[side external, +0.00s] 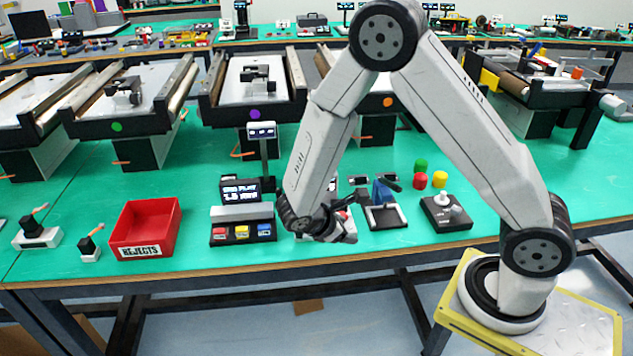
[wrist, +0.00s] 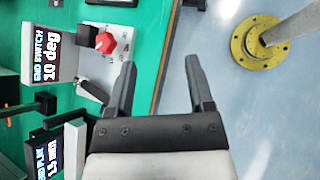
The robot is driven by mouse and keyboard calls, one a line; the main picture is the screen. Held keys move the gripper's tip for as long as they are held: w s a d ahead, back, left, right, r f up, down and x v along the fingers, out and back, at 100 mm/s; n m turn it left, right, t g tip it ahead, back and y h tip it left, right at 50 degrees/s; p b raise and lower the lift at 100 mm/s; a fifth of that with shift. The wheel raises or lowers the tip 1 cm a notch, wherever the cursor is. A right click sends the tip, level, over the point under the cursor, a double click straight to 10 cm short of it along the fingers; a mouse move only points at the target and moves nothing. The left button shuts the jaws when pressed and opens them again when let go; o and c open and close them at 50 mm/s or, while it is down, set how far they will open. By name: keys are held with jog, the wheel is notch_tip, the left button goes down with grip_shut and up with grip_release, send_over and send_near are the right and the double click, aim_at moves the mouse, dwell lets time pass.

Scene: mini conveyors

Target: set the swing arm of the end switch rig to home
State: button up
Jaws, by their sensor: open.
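The end switch rig (wrist: 62,70) is a pale base with a black display at the left of the wrist view. The text is turned sideways and seems to give an angle of 10 degrees. A red knob with a white pointer (wrist: 106,42) and a black block (wrist: 86,38) sit on it. A short dark lever (wrist: 92,92), apparently the swing arm, lies tilted near its lower edge. My gripper (wrist: 160,70) is open and empty, to the right of the rig. In the side view my gripper (side external: 345,232) hides most of the rig.
The END PLAY unit (side external: 243,233) with coloured buttons stands left of my gripper. A black-framed stand (side external: 385,218) and a joystick box (side external: 446,212) are on the right. A red rejects bin (side external: 146,222) is farther left. The bench's front edge is close to my gripper.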

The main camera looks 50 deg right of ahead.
jog(key=w+a+f+n+t+h, duration=0.1)
jog(key=w+f+n+t+h, duration=0.1)
jog(key=w+n+t, duration=0.1)
jog(key=w+a+f+n+t+h, duration=0.1)
jog(key=w+f+n+t+h, duration=0.1)
jog(key=w+f+n+t, duration=0.1)
jog(key=w+a+f+n+t+h, duration=0.1)
jog(key=w+f+n+t+h, duration=0.1)
jog(key=w+n+t, duration=0.2)
jog(key=shift+f+n+h, duration=0.25)
jog(key=shift+n+h, duration=0.15)
jog(key=shift+n, duration=0.2)
jog(key=shift+w+a+f+n+t, duration=0.4)
jog(key=shift+w+a+n+t, duration=0.1)
jog(key=shift+n+t, duration=0.25)
jog(key=shift+x, duration=3.9)
grip_shut()
